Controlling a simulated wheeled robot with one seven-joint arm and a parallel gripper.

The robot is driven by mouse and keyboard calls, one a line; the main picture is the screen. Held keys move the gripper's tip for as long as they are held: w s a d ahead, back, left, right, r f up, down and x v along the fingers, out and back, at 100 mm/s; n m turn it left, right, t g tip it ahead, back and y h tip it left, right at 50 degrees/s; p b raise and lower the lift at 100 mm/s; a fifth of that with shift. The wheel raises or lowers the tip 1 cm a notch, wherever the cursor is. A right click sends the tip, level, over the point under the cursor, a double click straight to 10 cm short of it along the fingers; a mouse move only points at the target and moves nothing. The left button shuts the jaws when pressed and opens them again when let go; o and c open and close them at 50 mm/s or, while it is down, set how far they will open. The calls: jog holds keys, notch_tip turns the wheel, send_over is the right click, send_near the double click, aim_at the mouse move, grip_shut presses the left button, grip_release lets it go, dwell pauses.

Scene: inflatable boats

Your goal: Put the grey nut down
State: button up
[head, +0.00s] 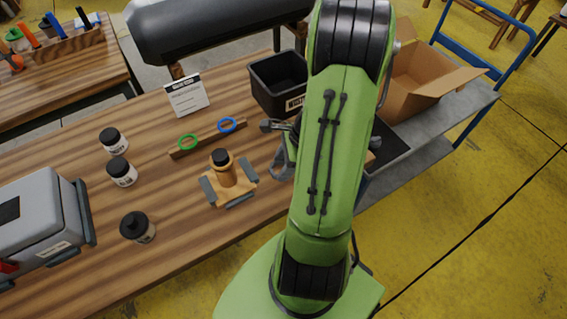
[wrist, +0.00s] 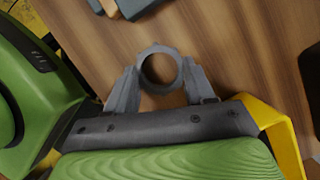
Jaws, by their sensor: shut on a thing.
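The grey nut (wrist: 160,49) is a ring with a round hole, seen in the wrist view. My gripper (wrist: 160,78) is shut on it, with a grey finger on each side. Wood grain shows through the hole and around the ring. I cannot tell how far the nut is above the tabletop. In the head view my green arm hides the nut and most of my gripper; only some grey parts show beside the arm, over the table to the right of the orange fixture.
The orange fixture (head: 228,178) with a dark-capped post stands left of my arm. Behind are a rack (head: 208,139) with green and blue rings, a sign (head: 187,95) and a black bin (head: 270,95). Several jars and a grey case (head: 35,215) stand left. Bare wood lies along the front.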

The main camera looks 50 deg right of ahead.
jog(key=shift+f, duration=0.35)
jog(key=o, duration=1)
jog(key=p+v, duration=0.5)
jog(key=v, duration=0.8)
jog(key=w+a+r+n+h, duration=0.2)
jog(key=w+a+r+n, duration=0.1)
jog(key=a+r+n, duration=0.8)
jog(key=s+a+r+n+t, duration=0.1)
jog(key=s+a+n, duration=0.2)
jog(key=a+n, duration=0.2)
jog(key=s+a+r+n+t+h, duration=0.1)
jog(key=s+a+r+n, duration=0.1)
jog(key=a+n, duration=0.3)
jog(key=s+n, duration=0.1)
jog(key=n, duration=0.3)
jog(key=shift+a+n+t, duration=0.25)
jog(key=shift+n+t, duration=0.15)
